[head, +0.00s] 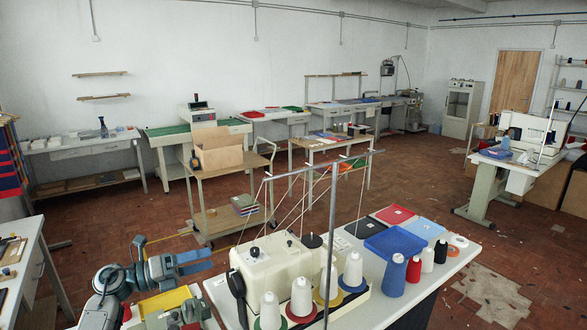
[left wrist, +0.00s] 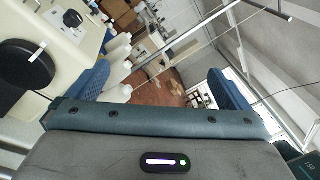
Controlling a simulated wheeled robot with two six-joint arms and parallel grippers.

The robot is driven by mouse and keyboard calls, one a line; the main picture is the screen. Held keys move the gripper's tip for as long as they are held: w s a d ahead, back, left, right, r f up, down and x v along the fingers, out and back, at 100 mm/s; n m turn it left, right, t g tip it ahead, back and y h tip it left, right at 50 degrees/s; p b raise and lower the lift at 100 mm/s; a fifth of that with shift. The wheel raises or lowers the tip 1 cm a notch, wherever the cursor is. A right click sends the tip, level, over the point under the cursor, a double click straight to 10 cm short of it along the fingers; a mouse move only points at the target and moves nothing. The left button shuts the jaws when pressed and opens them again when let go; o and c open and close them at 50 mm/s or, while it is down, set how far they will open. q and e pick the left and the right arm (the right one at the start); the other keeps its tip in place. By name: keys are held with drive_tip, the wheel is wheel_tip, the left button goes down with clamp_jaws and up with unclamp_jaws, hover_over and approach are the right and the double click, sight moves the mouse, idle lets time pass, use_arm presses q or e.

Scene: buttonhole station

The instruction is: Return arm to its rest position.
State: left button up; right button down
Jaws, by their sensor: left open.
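My left arm comes in from the lower left in the head view. Its gripper (head: 210,261) is open and empty, left of the white sewing machine (head: 278,270) and apart from it. In the left wrist view the two blue fingers of the gripper (left wrist: 160,85) stand wide apart with nothing between them. The machine's cream body with a black round part (left wrist: 28,62) shows at the left of that view. My right gripper is in neither view.
The machine's table (head: 455,262) carries thread cones (head: 352,270) and folded cloths (head: 395,243). A metal thread stand (head: 333,210) rises over it. A cart with an open cardboard box (head: 218,155) stands behind. Brick floor (head: 130,225) lies open on the left.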

use_arm(q)
drive_tip(key=s+a+f+n+t+y, duration=0.55)
drive_tip(key=n+y, duration=0.55)
drive_tip(key=n, duration=0.5)
drive_tip(key=s+a+f+n+t+y, duration=0.6)
drive_tip(key=n+y, duration=0.4)
drive_tip(key=n, duration=0.7)
drive_tip(key=s+d+f+n+g+h, duration=0.15)
drive_tip(key=s+f+g, duration=0.35)
drive_tip(key=s, duration=0.5)
drive_tip(key=s+d+f+n+g+h, duration=0.1)
drive_tip(key=s+d+f+n+g, duration=0.25)
drive_tip(key=s, duration=0.65)
drive_tip(key=s+d+f+g+h, duration=0.1)
drive_tip(key=s+f+g, duration=0.45)
drive_tip(key=s, duration=0.45)
wheel_tip(320, 180, down, 34)
drive_tip(key=a+g+b, duration=0.2)
drive_tip(key=b, duration=0.3)
drive_tip(key=s+f+b, duration=0.2)
drive_tip(key=s+f, duration=0.7)
drive_tip(key=f, duration=0.3)
drive_tip(key=s+a+f+g+b, duration=0.1)
drive_tip(key=s+f+b, duration=0.2)
drive_tip(key=s+f, duration=0.6)
wheel_tip(320, 180, down, 4)
drive_tip(key=shift+s+a+f+n, duration=0.15)
drive_tip(key=shift+s+a+n, duration=0.15)
drive_tip(key=shift+s+n, duration=0.1)
